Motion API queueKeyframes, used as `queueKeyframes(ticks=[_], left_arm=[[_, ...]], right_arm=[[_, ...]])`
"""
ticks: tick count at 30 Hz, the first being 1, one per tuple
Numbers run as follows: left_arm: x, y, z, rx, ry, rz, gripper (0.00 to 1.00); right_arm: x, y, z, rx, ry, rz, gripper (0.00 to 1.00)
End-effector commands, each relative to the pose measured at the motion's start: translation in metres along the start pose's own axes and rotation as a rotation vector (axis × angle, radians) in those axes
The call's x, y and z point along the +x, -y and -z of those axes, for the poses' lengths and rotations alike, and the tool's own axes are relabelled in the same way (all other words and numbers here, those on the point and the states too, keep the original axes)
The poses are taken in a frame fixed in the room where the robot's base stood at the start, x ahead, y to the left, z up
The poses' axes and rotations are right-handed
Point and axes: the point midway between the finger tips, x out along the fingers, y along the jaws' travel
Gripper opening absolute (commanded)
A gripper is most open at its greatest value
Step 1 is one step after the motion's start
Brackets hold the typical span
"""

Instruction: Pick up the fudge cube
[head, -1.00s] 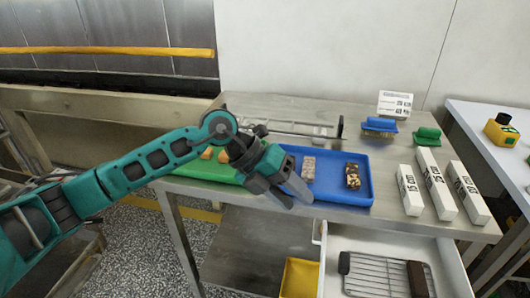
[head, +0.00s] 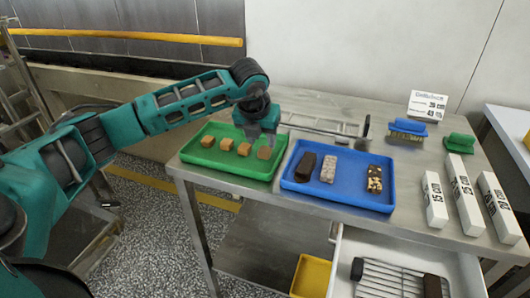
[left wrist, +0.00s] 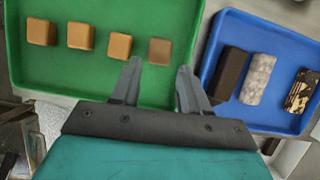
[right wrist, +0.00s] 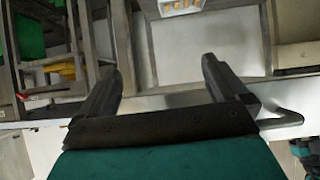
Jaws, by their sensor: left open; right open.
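Several caramel-brown fudge cubes sit in a row on the green tray (head: 217,170), with the right-end cube (head: 264,153) nearest my left gripper. In the left wrist view that cube (left wrist: 160,51) looks a little darker than the others. My left gripper (head: 259,142) is open and empty above the right side of the green tray. In the left wrist view its fingertips (left wrist: 160,68) lie just below the right-end cube, apart from it. My right gripper (right wrist: 155,60) is open and empty in its wrist view and outside the head view.
A blue tray (head: 330,195) beside the green one holds a dark bar (head: 305,166), a speckled grey bar (head: 328,168) and a nutty bar (head: 374,179). A wire rack frame (head: 315,125) lies behind. An open drawer (head: 400,245) is below.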

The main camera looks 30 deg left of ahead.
Motion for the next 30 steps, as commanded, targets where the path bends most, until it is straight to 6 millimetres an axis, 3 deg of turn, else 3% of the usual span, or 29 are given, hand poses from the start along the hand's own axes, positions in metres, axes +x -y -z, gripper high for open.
queueKeyframes(ticks=[10, 20, 30], left_arm=[[0.045, -0.001, -0.003, 0.001, -0.003, 0.0, 0.45], [0.052, -0.001, -0.004, 0.001, -0.001, 0.0, 0.44], [0.051, -0.001, -0.004, 0.001, -0.001, 0.001, 0.14]], right_arm=[[-0.002, 0.0, 0.003, 0.0, 0.001, 0.0, 1.0], [-0.002, 0.0, 0.002, 0.0, 0.001, 0.0, 1.0], [-0.002, 0.0, 0.002, -0.001, 0.001, 0.0, 1.0]])
